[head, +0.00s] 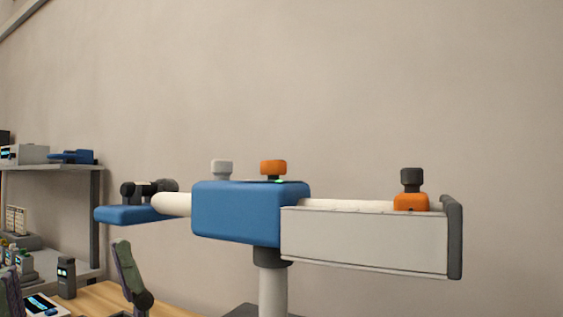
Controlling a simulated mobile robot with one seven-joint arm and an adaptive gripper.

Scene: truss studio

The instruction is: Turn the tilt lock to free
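A blue head block (236,212) sits on a pale post (273,290). On top of the block stand a light grey knob (222,167) and an orange knob (273,167), with a small green mark (280,181) at the orange knob's base. A dark knob (411,178) stands on an orange collar (411,202) at the right. I cannot tell which knob is the tilt lock, or its setting. My gripper (65,256) shows at the lower left, its two fingers wide apart, far from the knobs. The left finger is cut off by the picture edge.
A white tube carries a blue plate (131,215) on the left and a grey panel (364,240) on the right. A shelf (60,168) with equipment stands at the far left. A wooden bench top (104,297) holds small devices. Above the knobs is free room.

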